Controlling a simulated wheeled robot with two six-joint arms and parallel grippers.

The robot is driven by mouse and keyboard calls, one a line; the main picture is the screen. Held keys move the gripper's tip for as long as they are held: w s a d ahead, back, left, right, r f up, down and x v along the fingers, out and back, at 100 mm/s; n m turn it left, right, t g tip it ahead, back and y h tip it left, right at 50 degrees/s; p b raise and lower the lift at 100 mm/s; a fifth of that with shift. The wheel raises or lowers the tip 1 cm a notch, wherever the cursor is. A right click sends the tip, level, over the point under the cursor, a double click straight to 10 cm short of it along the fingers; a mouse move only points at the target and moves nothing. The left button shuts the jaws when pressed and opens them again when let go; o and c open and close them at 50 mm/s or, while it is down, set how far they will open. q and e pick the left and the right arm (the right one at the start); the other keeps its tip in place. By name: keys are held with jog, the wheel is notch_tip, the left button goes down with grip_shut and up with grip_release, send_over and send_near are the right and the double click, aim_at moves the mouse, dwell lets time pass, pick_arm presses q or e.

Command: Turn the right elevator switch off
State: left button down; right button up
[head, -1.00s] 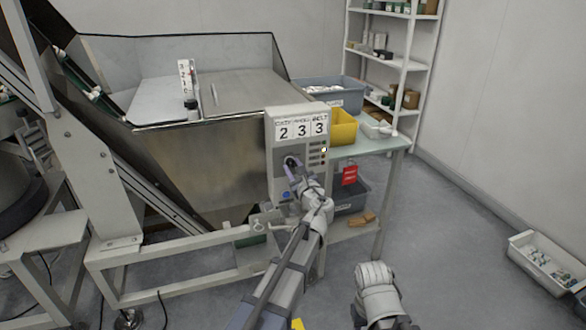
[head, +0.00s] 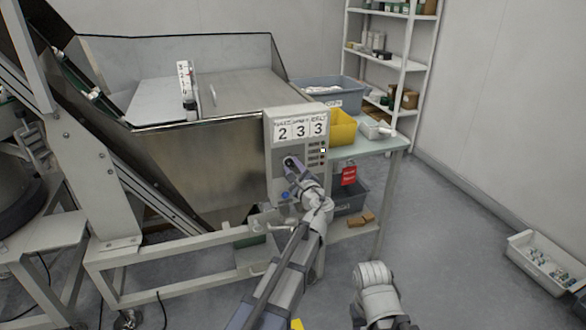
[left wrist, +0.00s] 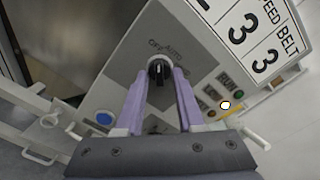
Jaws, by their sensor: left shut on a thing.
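The control box (head: 281,150) with the digits 2 3 3 stands at the front right corner of the metal hopper. Its black rotary switch (left wrist: 157,70) shows in the left wrist view, below lettering that seems to read OFF and AUTO. The white mark on the knob points roughly up in that view. My left gripper (left wrist: 160,76) is shut on the knob, one purple finger on each side. In the head view my left gripper (head: 292,168) reaches the box's front and hides most of the switch. Part of my right arm shows at the bottom, without its gripper.
A blue button (left wrist: 104,118) and a lit white lamp (left wrist: 225,105) sit on the panel near the switch. A side table (head: 395,143) with a yellow bin (head: 343,128) stands behind the box. Open floor lies to the right, with a white crate (head: 545,262).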

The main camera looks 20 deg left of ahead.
pick_arm(q)
jog(key=c, duration=0.5)
grip_release()
jog(key=shift+s, duration=0.1)
jog(key=v, duration=0.7)
jog(key=shift+s+d, duration=0.25)
jog(key=shift+s, duration=0.05)
